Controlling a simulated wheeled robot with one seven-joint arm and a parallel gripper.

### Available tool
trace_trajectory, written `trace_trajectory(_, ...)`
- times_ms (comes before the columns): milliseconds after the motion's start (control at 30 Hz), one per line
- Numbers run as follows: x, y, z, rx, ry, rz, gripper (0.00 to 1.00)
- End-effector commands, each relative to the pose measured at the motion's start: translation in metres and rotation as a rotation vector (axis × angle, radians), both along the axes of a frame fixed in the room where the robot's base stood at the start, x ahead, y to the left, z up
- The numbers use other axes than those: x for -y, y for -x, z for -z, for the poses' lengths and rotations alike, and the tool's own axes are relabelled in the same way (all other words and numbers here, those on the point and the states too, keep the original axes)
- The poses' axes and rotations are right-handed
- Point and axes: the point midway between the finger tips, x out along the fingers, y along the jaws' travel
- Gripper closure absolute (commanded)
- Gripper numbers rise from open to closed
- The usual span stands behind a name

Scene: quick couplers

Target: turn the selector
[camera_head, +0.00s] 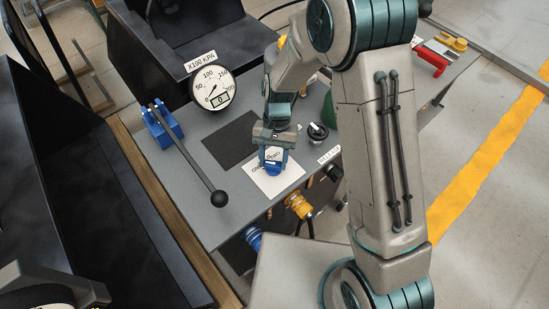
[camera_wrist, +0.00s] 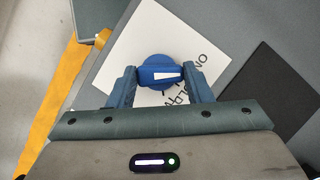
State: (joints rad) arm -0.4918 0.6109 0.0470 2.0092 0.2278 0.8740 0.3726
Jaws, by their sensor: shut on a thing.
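The selector is a round blue knob (camera_wrist: 158,62) with a raised grip bar and a white mark. It sits on a white label plate (camera_wrist: 135,40) printed with black letters, partly hidden by my gripper. In the wrist view my gripper (camera_wrist: 160,76) has one finger on each side of the grip bar, shut on it. In the head view my gripper (camera_head: 274,160) comes down on the blue knob (camera_head: 273,169) over the white plate (camera_head: 268,184). The mark's exact pointing on the plate is hard to tell.
A round gauge (camera_head: 213,87) stands at the back. A black-knobbed lever (camera_head: 219,198) on a blue base lies to the left. A dark mat (camera_head: 231,139) is beside the plate. A small black knob (camera_head: 317,131) is to the right. Hose couplers (camera_head: 299,205) stick out at the front.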

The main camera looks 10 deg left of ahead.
Motion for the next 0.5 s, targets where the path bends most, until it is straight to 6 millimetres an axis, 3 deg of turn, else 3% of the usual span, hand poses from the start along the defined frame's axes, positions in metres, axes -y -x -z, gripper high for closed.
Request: trace_trajectory(500,-0.0012,0.0000,-0.0007,0.001,-0.002,-0.111,0.77)
